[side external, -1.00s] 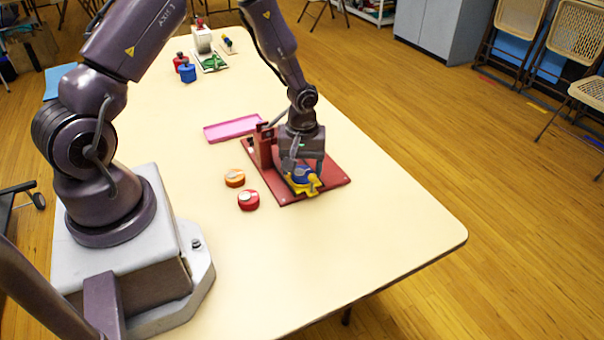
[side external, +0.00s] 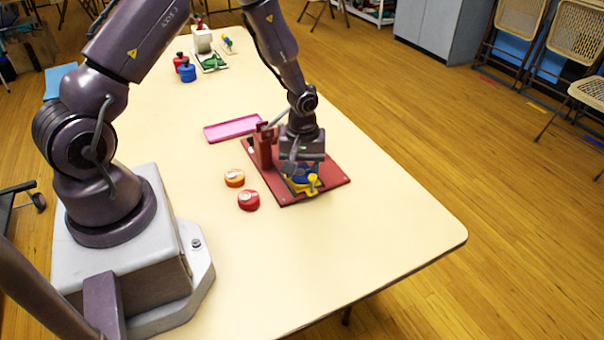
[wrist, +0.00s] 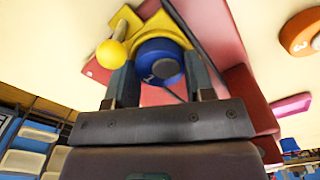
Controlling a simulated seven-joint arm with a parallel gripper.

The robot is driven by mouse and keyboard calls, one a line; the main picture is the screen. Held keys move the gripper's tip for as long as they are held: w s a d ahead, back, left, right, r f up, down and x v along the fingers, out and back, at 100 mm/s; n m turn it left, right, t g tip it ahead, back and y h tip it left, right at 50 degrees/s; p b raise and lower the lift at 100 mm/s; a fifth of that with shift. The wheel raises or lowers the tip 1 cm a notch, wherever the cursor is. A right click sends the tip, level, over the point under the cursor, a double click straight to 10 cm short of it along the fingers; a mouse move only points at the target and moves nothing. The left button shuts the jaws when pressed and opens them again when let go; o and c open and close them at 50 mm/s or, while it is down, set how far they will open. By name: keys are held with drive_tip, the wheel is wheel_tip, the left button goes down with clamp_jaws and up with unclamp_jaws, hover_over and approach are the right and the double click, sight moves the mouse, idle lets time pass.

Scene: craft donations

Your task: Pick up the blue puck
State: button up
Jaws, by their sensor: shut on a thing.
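The blue puck (wrist: 160,58) is between the two fingers of my gripper (wrist: 162,72) in the wrist view. The fingers are shut on its sides. A yellow holder (wrist: 128,32) with a round yellow knob is right beside the puck. In the side view the puck (side external: 300,170) is partly hidden under my gripper (side external: 301,174), over the yellow holder (side external: 306,186) on the red base board (side external: 333,180). I cannot tell whether the puck still touches the holder.
An orange puck (side external: 234,178) and a red puck (side external: 248,200) lie left of the board. A pink tray (side external: 232,128) is behind them. Red and blue jars (side external: 187,73) stand at the far end. The table's near right is clear.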

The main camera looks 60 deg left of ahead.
sight(302, 171)
drive_tip(key=shift+r, duration=3.7)
